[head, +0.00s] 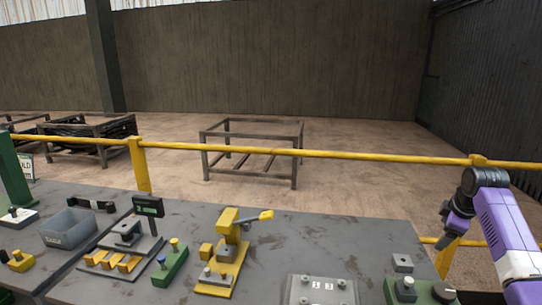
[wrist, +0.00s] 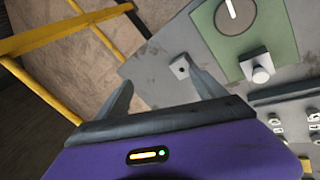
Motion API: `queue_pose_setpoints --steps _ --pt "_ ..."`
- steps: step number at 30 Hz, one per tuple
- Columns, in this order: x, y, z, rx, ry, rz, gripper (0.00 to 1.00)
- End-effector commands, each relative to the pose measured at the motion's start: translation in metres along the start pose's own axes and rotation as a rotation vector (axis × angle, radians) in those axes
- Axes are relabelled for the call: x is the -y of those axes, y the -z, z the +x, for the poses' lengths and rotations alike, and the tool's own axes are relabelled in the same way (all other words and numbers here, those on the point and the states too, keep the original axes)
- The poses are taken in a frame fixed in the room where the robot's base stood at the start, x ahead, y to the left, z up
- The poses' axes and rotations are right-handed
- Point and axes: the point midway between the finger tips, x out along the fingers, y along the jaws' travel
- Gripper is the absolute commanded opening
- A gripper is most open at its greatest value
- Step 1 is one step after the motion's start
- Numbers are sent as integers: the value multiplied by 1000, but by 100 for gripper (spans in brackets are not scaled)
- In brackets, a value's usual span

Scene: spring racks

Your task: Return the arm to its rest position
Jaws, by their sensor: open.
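My arm (head: 505,232), purple with dark joints, rises at the right of the head view and bends down at its wrist. My gripper (head: 443,243) hangs near the table's far right edge, pointing down. In the wrist view my gripper (wrist: 158,76) has its two grey fingers spread apart with nothing held between them. A small grey block with a hole (wrist: 180,67) shows beyond the right finger and is not gripped.
Metal racks (head: 252,150) stand on the floor beyond.

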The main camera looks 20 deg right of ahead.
Motion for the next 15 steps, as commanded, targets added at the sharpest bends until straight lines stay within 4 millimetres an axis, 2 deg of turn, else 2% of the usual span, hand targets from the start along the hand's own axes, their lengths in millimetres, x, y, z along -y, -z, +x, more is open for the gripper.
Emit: queue_pose_setpoints --steps 4,8,11,15 --pt "1 39 15 -126 -171 141 80" --pt "19 75 24 -258 -281 260 80" --pt "46 103 27 -371 -347 353 80" --pt "94 133 25 -528 -406 481 80"
